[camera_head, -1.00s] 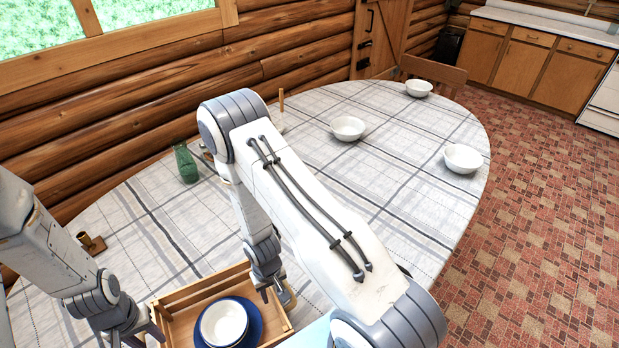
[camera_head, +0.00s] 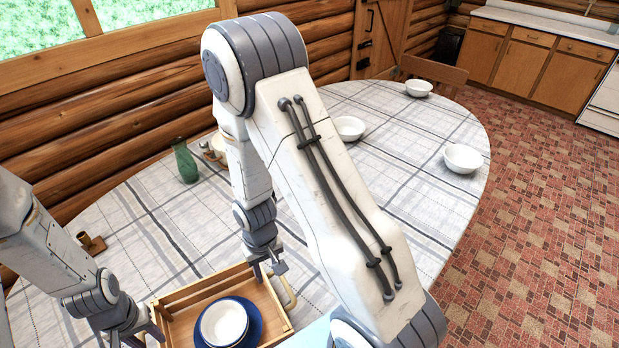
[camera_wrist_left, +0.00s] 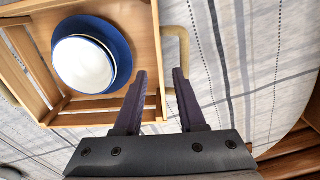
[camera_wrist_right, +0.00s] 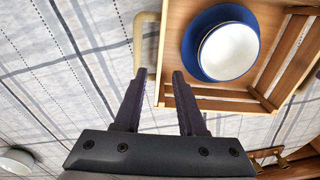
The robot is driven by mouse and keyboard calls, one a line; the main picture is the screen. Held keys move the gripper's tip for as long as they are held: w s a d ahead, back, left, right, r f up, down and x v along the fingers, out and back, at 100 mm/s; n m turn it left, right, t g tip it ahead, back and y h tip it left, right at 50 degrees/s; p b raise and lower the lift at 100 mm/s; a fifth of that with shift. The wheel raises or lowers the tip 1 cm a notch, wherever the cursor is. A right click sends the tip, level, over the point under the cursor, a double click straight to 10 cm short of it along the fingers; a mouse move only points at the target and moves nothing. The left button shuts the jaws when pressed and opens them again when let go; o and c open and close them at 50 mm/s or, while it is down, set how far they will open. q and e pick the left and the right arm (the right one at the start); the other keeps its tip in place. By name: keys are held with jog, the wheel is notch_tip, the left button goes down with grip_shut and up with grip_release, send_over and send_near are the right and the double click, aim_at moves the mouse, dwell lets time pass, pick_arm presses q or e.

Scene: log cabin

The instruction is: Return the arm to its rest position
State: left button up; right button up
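My right gripper (camera_head: 268,270) is open and empty, above the right end of a wooden crate (camera_head: 190,299). It hangs near the crate's right handle (camera_head: 289,291), which shows beyond the fingertips in the right wrist view (camera_wrist_right: 146,35). My right arm is bent, its elbow high over the table. My left gripper (camera_head: 136,337) is at the crate's left end, low in the head view. The left wrist view shows its fingers (camera_wrist_left: 160,75) apart with nothing between them and the left handle (camera_wrist_left: 184,45) just beyond. A white bowl (camera_head: 223,321) sits on a blue plate (camera_head: 257,325) in the crate.
The crate stands on an oval table (camera_head: 420,205) with a checked cloth. A green vase (camera_head: 185,162) and a brown object (camera_head: 91,243) are at the left.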

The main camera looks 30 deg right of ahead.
dwell(0.4)
pick_arm(q)
jog(key=s+d+r+m+b, duration=0.1)
jog(key=s+d+r, duration=0.1)
jog(key=d+r, duration=0.3)
jog(key=s+d+r+m, duration=0.2)
jog(key=r, duration=0.5)
pick_arm(e)
jog(key=s+a+r+n, duration=0.4)
jog(key=a+r, duration=0.3)
jog(key=r, duration=0.3)
pick_arm(q)
jog(key=s+d+r+m+h+b, duration=0.1)
jog(key=s+d+r+m, duration=0.1)
jog(key=s+r, duration=0.7)
jog(key=shift+s+d+r+m, duration=0.2)
jog(key=shift+s+d+m, duration=0.2)
jog(key=shift+s+m, duration=0.5)
pick_arm(e)
jog(key=s+a+r+n+y, duration=0.1)
jog(key=s+r+n, duration=0.3)
jog(key=s+r, duration=0.5)
jog(key=shift+s+a, duration=0.9)
jog(key=shift+s, duration=0.15)
pick_arm(q)
jog(key=shift+s, duration=0.2)
